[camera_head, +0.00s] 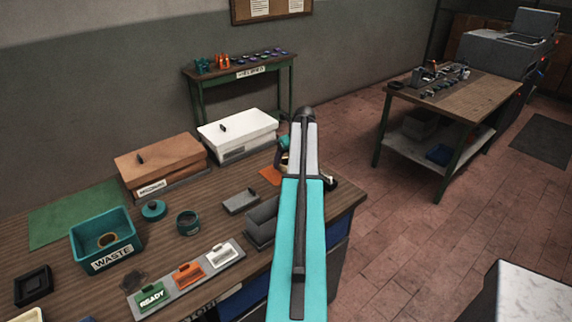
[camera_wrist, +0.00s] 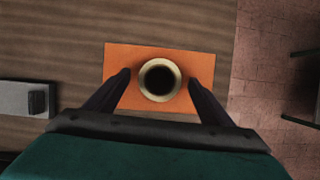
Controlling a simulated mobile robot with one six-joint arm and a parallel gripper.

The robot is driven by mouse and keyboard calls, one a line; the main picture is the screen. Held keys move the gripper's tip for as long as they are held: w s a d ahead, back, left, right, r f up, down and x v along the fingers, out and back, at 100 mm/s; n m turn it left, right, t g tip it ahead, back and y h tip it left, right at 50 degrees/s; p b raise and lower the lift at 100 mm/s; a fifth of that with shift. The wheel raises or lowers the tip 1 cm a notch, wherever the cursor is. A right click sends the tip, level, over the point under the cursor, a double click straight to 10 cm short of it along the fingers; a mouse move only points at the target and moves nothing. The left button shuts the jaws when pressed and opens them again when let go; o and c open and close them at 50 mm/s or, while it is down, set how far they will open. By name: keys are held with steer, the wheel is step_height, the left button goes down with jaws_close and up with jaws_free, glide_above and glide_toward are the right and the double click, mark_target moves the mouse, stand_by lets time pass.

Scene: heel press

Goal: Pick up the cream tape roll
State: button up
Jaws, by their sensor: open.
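The cream tape roll (camera_wrist: 160,98) lies on an orange mat (camera_wrist: 121,57) on the wooden table, its dark round hole facing up in the wrist view. My gripper (camera_wrist: 160,77) is open, with one dark finger on the left of the roll and one on the right. Small gaps of orange show between the fingers and the roll, and I cannot tell how high the fingertips are. In the head view my arm hides most of the gripper and roll; a corner of the orange mat (camera_head: 270,175) shows left of the arm.
A grey block with a dark knob (camera_wrist: 25,99) is left of the mat. On the table (camera_head: 222,262) are a white lidded box (camera_head: 238,135), a brown lidded box (camera_head: 160,163) and a teal waste bin (camera_head: 105,240). The table's right edge is close to the mat.

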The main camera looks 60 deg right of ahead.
steer(key=shift+w+f, duration=0.1)
steer(key=shift+f, duration=0.15)
stand_by(0.4)
steer(key=c, duration=1.2)
steer(key=shift+o, duration=0.2)
steer(key=shift+r, duration=0.2)
step_height(320, 180, up, 10)
steer(key=b, duration=0.3)
steer(key=shift+f, duration=0.15)
